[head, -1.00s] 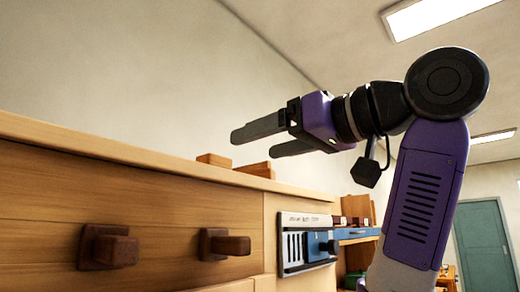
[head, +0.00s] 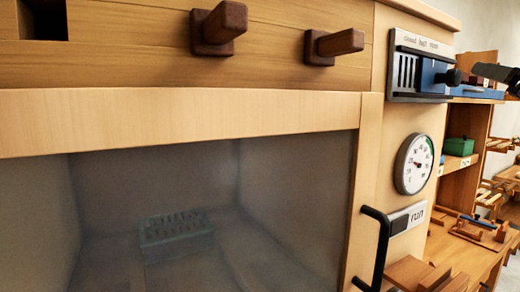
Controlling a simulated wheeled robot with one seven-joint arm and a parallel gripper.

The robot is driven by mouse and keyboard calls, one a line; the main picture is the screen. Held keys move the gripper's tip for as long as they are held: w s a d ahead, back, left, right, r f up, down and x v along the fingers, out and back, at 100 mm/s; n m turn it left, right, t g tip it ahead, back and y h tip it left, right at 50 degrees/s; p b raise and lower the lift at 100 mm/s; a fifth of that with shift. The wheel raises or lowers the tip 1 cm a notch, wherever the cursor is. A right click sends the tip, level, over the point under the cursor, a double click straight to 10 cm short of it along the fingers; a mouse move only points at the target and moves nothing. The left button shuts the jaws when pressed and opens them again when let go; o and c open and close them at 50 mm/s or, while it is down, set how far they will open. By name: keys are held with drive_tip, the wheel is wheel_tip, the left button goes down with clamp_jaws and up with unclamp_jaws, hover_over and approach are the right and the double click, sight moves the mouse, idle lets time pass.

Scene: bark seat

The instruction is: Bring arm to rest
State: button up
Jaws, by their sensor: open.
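A wooden cabinet (head: 180,122) fills most of the view, with two brown knobs (head: 219,27) above a glass front. A dim block (head: 176,235) sits inside. A dial (head: 414,164) and black handle (head: 376,250) are at right. Shelves (head: 462,185) with a green box (head: 459,147) stand beyond.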

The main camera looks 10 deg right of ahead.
drive_tip(key=s+d+f+m+g+h, duration=0.1)
drive_tip(key=d+f+g+h, duration=0.15)
drive_tip(key=f, duration=0.95)
drive_tip(key=s+d+f+m+g+h, duration=0.15)
drive_tip(key=d+f, duration=0.25)
drive_tip(key=f, duration=0.7)
drive_tip(key=s+a+f+n, duration=0.1)
drive_tip(key=s+a+f, duration=0.1)
drive_tip(key=f, duration=0.5)
drive_tip(key=s+a+f+n, duration=0.2)
drive_tip(key=f, duration=0.5)
drive_tip(key=s+a+f+n+y, duration=0.3)
drive_tip(key=s+a+f, duration=0.3)
drive_tip(key=a+f, duration=0.4)
drive_tip(key=s+a+f+n+y, duration=0.25)
drive_tip(key=s+a+f, duration=0.45)
drive_tip(key=a, duration=0.5)
drive_tip(key=s+a+f+n+y, duration=0.1)
drive_tip(key=s+a+y, duration=0.1)
drive_tip(key=s+a, duration=0.5)
drive_tip(key=s+a+n+g+y, duration=0.1)
drive_tip(key=s+a+y, duration=0.2)
drive_tip(key=s+a, duration=0.4)
drive_tip(key=s, duration=0.4)
drive_tip(key=shift+s+a+f+n, duration=0.15)
drive_tip(key=shift+s+f+n, duration=0.2)
drive_tip(key=shift+n, duration=0.05)
